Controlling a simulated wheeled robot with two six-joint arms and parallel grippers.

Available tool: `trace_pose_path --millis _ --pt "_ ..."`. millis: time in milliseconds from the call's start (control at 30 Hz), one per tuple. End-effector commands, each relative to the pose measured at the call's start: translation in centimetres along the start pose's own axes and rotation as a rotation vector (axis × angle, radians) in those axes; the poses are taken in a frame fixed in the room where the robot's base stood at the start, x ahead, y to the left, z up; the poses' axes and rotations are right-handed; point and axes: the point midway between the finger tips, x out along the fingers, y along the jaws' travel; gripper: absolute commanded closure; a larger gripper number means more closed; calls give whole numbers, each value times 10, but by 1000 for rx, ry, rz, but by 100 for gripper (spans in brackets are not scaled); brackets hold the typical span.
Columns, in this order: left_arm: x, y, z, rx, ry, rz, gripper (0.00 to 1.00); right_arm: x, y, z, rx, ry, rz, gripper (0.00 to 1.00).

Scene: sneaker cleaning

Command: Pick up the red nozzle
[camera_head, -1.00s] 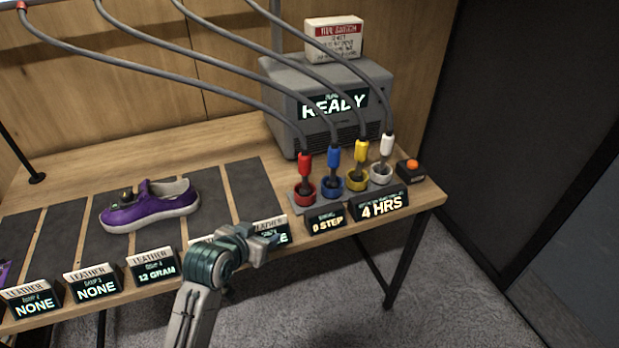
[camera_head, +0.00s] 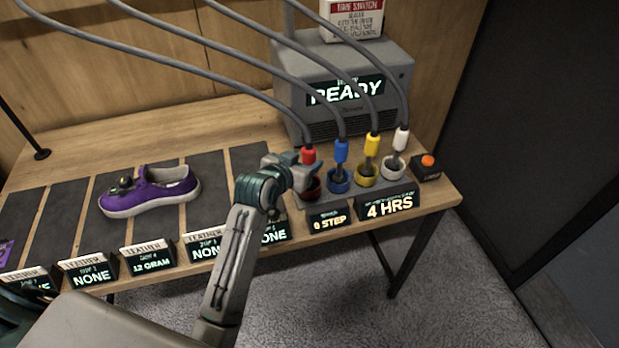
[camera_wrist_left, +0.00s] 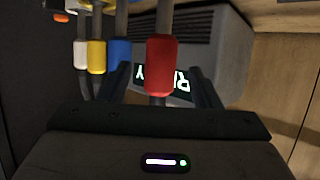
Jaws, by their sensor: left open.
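The red nozzle (camera_head: 309,155) hangs on a grey hose and stands upright over its red cup (camera_head: 310,188). My left gripper (camera_head: 299,166) is at the red nozzle, its fingers partly hiding the nozzle's lower part and the cup. In the left wrist view the red nozzle (camera_wrist_left: 160,64) stands between the two dark fingers, with a gap on each side. The left gripper is open. My right gripper is not in view.
Blue (camera_head: 341,152), yellow (camera_head: 371,146) and white (camera_head: 401,140) nozzles stand close by on the right. A grey machine (camera_head: 345,61) is behind them. A purple shoe (camera_head: 150,191) lies on a dark mat at left. Hoses hang overhead.

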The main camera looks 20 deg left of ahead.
Motion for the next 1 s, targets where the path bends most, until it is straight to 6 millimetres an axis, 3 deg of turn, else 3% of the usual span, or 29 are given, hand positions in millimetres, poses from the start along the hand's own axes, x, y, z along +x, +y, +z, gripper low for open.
trace_pose_path --millis 200,567,867,1000 --pt "29 0 1 -1 -2 0 42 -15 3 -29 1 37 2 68" --pt "39 0 3 0 0 0 42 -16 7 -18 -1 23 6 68" --pt "39 0 4 0 -1 0 99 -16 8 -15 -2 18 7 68" --pt "39 0 3 0 1 -1 100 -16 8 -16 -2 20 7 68"
